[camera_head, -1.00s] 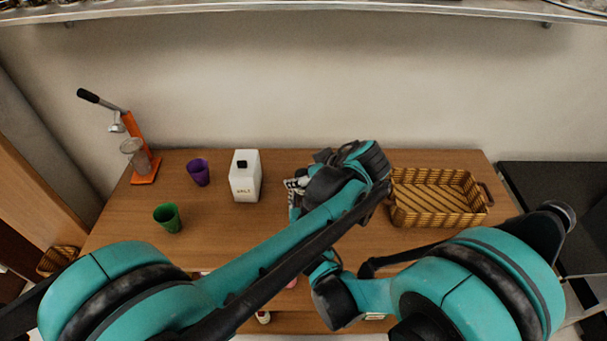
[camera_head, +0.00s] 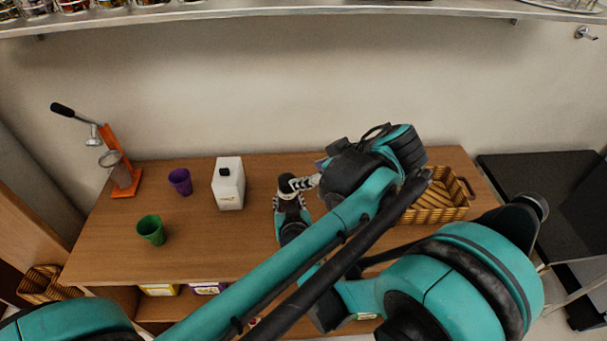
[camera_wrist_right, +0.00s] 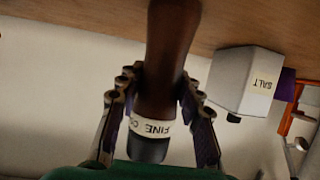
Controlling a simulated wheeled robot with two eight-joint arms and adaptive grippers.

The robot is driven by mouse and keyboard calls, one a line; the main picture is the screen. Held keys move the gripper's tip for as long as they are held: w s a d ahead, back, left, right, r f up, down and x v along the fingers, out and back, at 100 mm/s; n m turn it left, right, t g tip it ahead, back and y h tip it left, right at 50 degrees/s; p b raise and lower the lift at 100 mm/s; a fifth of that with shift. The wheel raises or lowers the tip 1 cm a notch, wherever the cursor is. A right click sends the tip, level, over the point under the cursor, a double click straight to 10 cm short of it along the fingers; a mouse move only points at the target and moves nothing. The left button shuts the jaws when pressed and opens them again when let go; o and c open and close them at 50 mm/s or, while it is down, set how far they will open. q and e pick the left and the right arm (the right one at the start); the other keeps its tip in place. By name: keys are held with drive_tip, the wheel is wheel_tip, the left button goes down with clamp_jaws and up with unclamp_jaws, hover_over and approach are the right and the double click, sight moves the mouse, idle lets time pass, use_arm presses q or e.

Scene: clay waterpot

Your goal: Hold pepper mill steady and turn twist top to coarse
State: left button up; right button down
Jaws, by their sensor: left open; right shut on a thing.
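The pepper mill (camera_wrist_right: 170,40) is a dark brown body with a white band reading "FINE" and a dark cap, upside down in the right wrist view. In the head view only its small dark top (camera_head: 286,181) shows. My right gripper (camera_wrist_right: 160,88) is shut on the mill, one finger on each side, near the band. In the head view this gripper (camera_head: 290,200) stands over the table, partly behind my left arm. My left gripper (camera_head: 306,182) is open, its fingers pointing left close beside the mill's top. I cannot tell whether they touch it.
A white salt box (camera_head: 228,184) stands left of the mill, with a purple cup (camera_head: 180,181) and green cup (camera_head: 151,229) beyond. An orange juicer (camera_head: 122,165) is at far left. A wicker basket (camera_head: 440,198) is at right. My left arm crosses over my right arm.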

idle(0.3)
drive_tip(key=c, duration=0.9)
unclamp_jaws()
drive_tip(key=shift+s, duration=0.1)
